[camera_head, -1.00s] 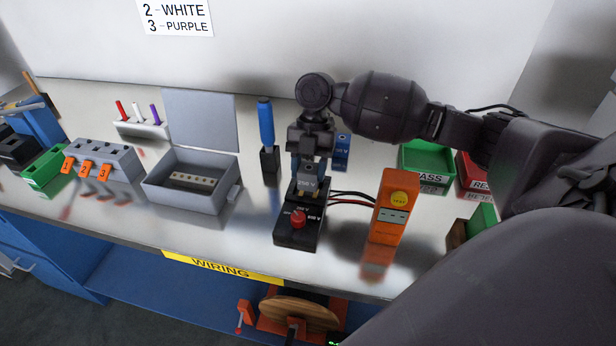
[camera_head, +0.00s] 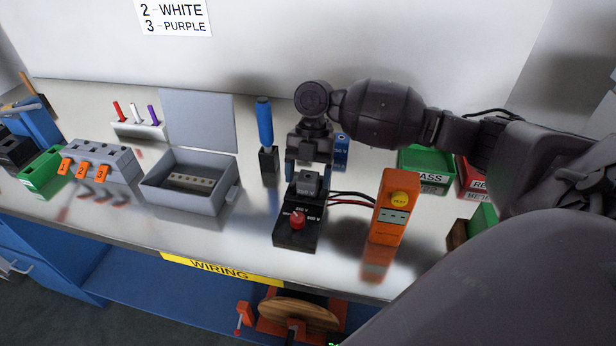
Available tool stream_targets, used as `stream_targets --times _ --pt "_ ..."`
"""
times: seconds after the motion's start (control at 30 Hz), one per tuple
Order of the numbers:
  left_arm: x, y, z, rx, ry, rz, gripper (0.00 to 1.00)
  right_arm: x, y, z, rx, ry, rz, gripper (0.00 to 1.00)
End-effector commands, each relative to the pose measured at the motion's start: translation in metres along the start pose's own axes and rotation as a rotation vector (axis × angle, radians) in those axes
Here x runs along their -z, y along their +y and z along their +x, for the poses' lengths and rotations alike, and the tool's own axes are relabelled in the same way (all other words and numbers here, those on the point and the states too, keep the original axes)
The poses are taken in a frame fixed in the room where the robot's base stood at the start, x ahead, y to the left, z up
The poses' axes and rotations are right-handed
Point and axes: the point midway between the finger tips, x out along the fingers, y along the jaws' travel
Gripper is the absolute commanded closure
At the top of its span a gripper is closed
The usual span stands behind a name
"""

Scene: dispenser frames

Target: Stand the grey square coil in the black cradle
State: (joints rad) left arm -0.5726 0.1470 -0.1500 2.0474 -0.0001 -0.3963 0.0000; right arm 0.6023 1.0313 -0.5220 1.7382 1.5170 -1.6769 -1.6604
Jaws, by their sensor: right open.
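The grey square coil (camera_head: 308,185) stands upright at the back of the black cradle (camera_head: 296,240), the black block with a red knob (camera_head: 297,221). It appears seated, though its lower edge is too small to judge exactly. My right gripper (camera_head: 309,171) is directly above the coil, pointing down. Its jaws are open, with a finger to each side of the coil's top; I cannot tell whether they touch it. My left gripper is not in view.
An orange tester (camera_head: 388,210) stands close to the right of the cradle, with red and black wires between them. A blue-handled tool (camera_head: 265,125) stands behind left. A grey open box (camera_head: 185,190) is farther left. Bare bench lies between box and cradle.

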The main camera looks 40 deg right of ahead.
Motion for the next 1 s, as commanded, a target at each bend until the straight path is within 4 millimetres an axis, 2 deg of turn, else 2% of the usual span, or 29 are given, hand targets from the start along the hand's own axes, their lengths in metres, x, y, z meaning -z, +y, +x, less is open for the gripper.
stream_targets --times 0.3,0.5,0.7,1.0 --pt "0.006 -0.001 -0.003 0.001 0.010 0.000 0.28 0.001 0.001 -0.061 -0.005 -0.006 -0.001 0.28" --pt "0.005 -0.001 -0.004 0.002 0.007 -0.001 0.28 0.001 0.001 -0.094 -0.004 -0.004 -0.002 0.28" --pt "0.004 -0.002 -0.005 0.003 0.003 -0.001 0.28 0.000 0.000 -0.111 -0.002 -0.003 -0.001 0.28" --pt "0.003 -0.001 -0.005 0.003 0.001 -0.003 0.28 0.000 0.000 -0.115 -0.002 -0.002 -0.001 0.28"
